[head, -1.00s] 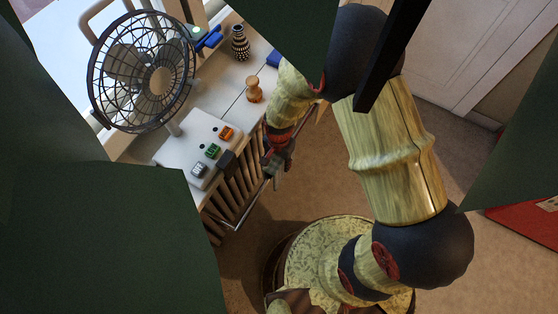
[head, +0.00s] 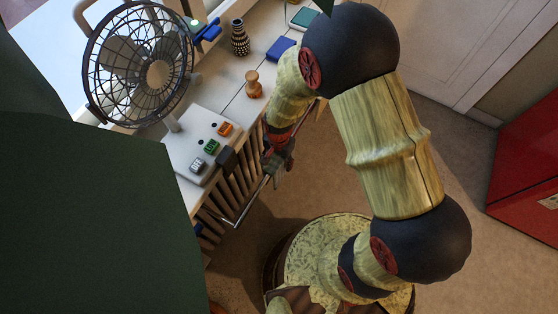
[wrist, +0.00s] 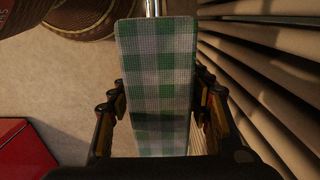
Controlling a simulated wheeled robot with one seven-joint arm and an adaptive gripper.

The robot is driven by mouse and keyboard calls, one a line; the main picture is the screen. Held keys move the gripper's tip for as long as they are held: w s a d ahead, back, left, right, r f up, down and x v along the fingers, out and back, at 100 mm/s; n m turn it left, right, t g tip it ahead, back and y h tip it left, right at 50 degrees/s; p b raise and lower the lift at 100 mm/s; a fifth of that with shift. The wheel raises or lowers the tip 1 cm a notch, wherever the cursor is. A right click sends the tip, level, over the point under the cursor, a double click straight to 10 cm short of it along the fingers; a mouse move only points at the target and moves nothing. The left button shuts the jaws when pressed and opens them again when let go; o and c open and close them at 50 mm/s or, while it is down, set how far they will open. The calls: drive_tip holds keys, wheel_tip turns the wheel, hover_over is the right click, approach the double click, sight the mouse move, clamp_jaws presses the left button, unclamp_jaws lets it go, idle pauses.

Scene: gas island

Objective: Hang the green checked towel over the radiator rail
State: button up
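The green and white checked towel (wrist: 157,75) fills the middle of the wrist view as a hanging strip. The metal radiator rail (wrist: 152,8) meets its top edge there, and the towel appears to lie over it. My gripper (wrist: 160,85) has its fingers wide apart, one on each side of the towel, with gaps showing lower down. In the head view my gripper (head: 278,160) is at the rail (head: 246,206), in front of the slatted radiator (head: 222,200). The towel is mostly hidden there by the gripper and arm.
Above the radiator, a shelf (head: 225,75) holds a fan (head: 140,65), a patterned vase (head: 240,38), a wooden figure (head: 253,84) and a white panel with coloured blocks (head: 185,140). A red cabinet (head: 525,165) stands right. A dark green surface (head: 90,200) blocks the lower left.

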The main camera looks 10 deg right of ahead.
drive_tip(key=shift+o, duration=0.9)
wheel_tip(320, 180, up, 12)
drive_tip(key=shift+s+d+f+n, duration=0.15)
drive_tip(key=shift+s+n, duration=0.25)
drive_tip(key=shift+n, duration=0.5)
drive_tip(key=s+d+r+n+t+p, duration=0.1)
drive_tip(key=s+d+r+n+t, duration=0.1)
drive_tip(key=r, duration=0.8)
drive_tip(key=s+d+r+n+t, duration=0.1)
drive_tip(key=s+d+r, duration=0.4)
drive_tip(key=r, duration=0.6)
drive_tip(key=s+d+r+n+t+p, duration=0.1)
drive_tip(key=s+d+r, duration=0.3)
drive_tip(key=r, duration=0.6)
drive_tip(key=shift+d+r+n+t+p, duration=0.25)
drive_tip(key=shift+d+n+t, duration=0.2)
drive_tip(key=shift+n+t, duration=0.4)
